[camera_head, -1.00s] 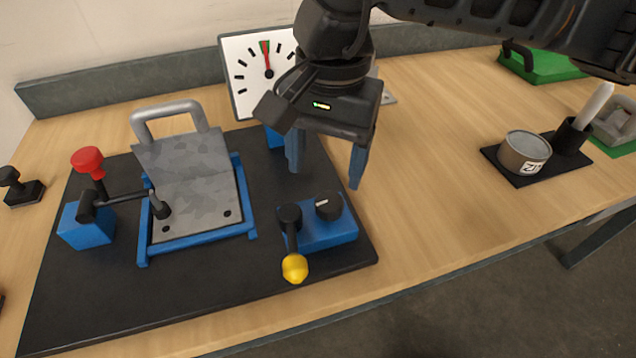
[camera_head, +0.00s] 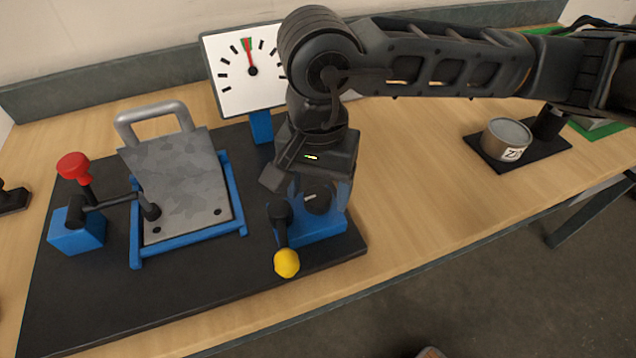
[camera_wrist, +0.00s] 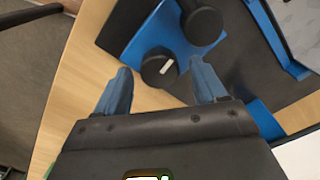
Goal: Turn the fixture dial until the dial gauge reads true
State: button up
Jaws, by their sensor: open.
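The fixture dial (camera_head: 318,199) is a black round knob with a white mark, on a blue block (camera_head: 318,232) at the fixture's front right. My gripper (camera_head: 320,194) is above it with its blue fingers open, one on either side. In the wrist view the dial (camera_wrist: 160,67) shows between the fingertips (camera_wrist: 160,70), with a visible gap to each finger. Its white mark points up and to the right there. The dial gauge (camera_head: 232,91) is a white square face behind the fixture. Its red needle points nearly straight up, at the green mark. Its right edge is hidden by my arm.
A lever with a yellow knob (camera_head: 286,263) stands close beside the dial. A grey plate with a handle (camera_head: 176,180) and a red-knobbed clamp (camera_head: 73,166) are at left. A can (camera_head: 506,139) stands at right; the table between is clear.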

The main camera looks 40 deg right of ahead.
jog(key=shift+c, duration=0.3)
jog(key=c, duration=1)
jog(key=b, duration=0.3)
jog(key=shift+w+d+f+m, duration=0.1)
jog(key=shift+f+m, duration=0.2)
jog(key=shift+f, duration=0.05)
jog(key=shift+b, duration=0.8)
jog(key=shift+m+b, duration=0.3)
jog(key=shift+b, duration=0.25)
jog(key=m+b, duration=0.1)
jog(key=b, duration=0.2)
jog(key=shift+r+m+b, duration=0.3)
jog(key=shift+m+b, duration=0.4)
jog(key=shift+b, duration=0.2)
jog(key=shift+r, duration=0.1)
